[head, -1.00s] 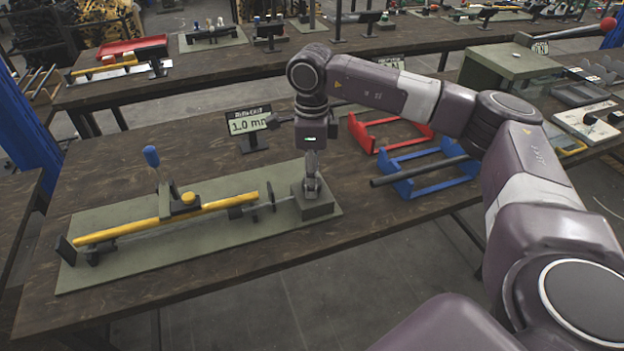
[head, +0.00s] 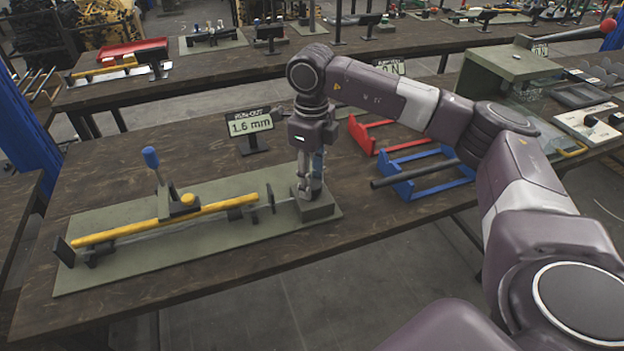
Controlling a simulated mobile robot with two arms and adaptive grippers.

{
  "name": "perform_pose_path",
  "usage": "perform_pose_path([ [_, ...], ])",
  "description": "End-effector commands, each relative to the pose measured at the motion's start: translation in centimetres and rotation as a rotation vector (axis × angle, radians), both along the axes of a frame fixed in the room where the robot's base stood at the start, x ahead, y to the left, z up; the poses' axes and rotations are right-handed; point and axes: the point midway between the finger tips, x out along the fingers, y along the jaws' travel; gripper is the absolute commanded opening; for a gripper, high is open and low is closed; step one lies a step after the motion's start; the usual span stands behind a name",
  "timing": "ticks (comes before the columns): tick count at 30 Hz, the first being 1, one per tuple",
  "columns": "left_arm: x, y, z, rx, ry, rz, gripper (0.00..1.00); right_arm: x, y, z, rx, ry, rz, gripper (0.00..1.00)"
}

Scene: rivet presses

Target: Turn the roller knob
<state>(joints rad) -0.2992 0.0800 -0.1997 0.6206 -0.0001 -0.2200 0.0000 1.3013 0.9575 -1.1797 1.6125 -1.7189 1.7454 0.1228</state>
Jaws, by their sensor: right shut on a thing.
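The roller fixture sits on a green base plate (head: 200,262) on the near table. A yellow bar (head: 150,228) lies along it, with a blue-topped lever (head: 151,157) and a yellow knob (head: 188,199) at its middle. A thin disc (head: 270,197) stands past the bar's right end, beside a grey block (head: 318,210). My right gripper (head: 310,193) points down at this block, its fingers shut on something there. The roller knob itself is hidden by the fingers. A run-out display (head: 250,124) behind reads 1.6 mm. My left gripper is not in view.
A red rack (head: 375,134) and a blue rack (head: 428,188) with a dark bar (head: 415,172) stand right of my gripper, under my right arm. A green press housing (head: 505,62) is at the far right. The table's left rear is clear.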

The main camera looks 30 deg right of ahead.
Motion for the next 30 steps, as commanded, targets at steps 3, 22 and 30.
perform_pose_path([
  [3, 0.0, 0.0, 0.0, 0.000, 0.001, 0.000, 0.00, 0.2, 0.0, 0.2, 0.001, -0.008, -0.001, 0.10],
  [22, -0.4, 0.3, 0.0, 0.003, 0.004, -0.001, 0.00, 0.1, 0.0, 0.5, 0.001, -0.004, 0.001, 0.52],
  [30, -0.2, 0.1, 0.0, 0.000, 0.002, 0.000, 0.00, 0.2, 0.0, 5.3, 0.002, -0.008, 0.001, 0.52],
])
